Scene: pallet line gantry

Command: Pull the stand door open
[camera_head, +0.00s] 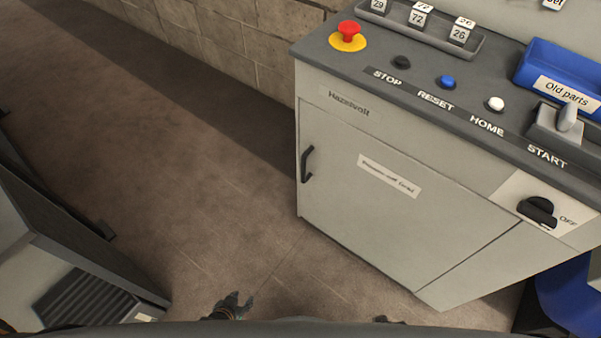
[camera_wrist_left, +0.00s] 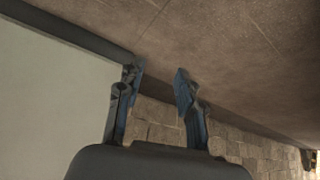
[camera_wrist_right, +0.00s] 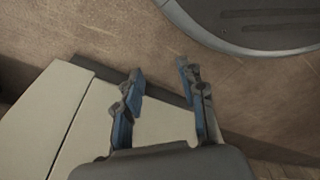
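The stand door (camera_head: 375,200) is the pale grey front panel of the control stand, with a white label on it. It sits flush with the stand and looks shut. Its black handle (camera_head: 307,164) is a vertical bar at the door's left edge. My left gripper (camera_head: 234,303) shows at the bottom of the head view, low and left of the door, well apart from the handle. In the left wrist view its fingers (camera_wrist_left: 157,78) are spread and empty. My right gripper (camera_wrist_right: 162,75) is open and empty in its wrist view; in the head view only a dark tip shows at the bottom edge.
The stand's top holds a red emergency button (camera_head: 348,32), several smaller buttons and a blue bin (camera_head: 560,78). A black rotary switch (camera_head: 538,211) marks OFF at the front right. A grey unit (camera_head: 75,265) stands at lower left. The floor (camera_head: 190,170) between is clear.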

